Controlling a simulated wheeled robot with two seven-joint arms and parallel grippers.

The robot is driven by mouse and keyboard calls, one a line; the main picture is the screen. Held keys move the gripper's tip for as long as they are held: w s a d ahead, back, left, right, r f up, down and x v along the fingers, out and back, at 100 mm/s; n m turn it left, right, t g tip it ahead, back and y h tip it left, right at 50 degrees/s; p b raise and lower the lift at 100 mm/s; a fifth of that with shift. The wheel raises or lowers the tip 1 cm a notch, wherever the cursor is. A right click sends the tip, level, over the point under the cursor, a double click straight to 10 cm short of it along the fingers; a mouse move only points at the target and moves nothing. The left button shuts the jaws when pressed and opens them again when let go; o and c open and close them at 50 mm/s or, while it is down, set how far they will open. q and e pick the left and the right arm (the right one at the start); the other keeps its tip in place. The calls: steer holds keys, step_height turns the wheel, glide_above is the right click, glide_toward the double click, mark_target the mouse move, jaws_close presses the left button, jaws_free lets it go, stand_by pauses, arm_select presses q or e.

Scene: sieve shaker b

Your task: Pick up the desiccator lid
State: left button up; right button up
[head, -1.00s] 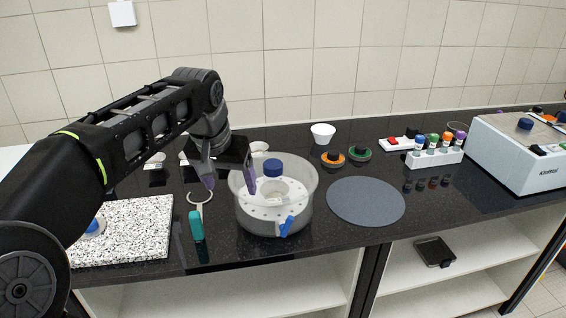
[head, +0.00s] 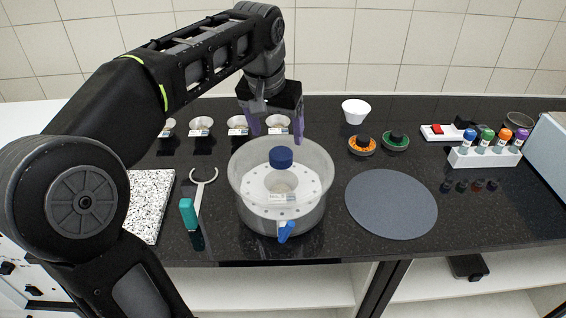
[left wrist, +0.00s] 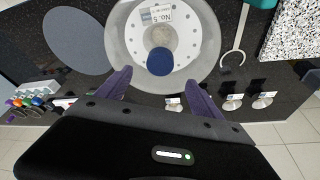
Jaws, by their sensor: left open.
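The desiccator lid (head: 252,172) is a clear dome with a blue knob (head: 281,158) on top. It sits on the desiccator base (head: 256,219), which has a blue stopcock at the front. Through the lid I see a white perforated plate and a small labelled dish. My left gripper (head: 276,134) is open and empty, above the far rim of the desiccator. In the left wrist view the blue knob (left wrist: 160,61) is ahead of the two purple fingers, not between them. My right gripper is not in view.
A round grey mat (head: 392,204) lies right of the desiccator. A teal-handled tool (head: 188,213) and a speckled slab (head: 146,205) are on the left. Several small dishes stand behind. A tube rack (head: 485,156) is at the right.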

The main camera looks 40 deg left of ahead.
mark_target(281, 153)
arm_select(q)
steer(key=shift+x, duration=1.25)
steer(key=shift+f, duration=0.1)
steer(key=p+x, duration=0.1)
steer(key=x, duration=0.4)
steer(key=shift+p, duration=0.3)
steer(key=shift+c, duration=0.5)
jaws_close()
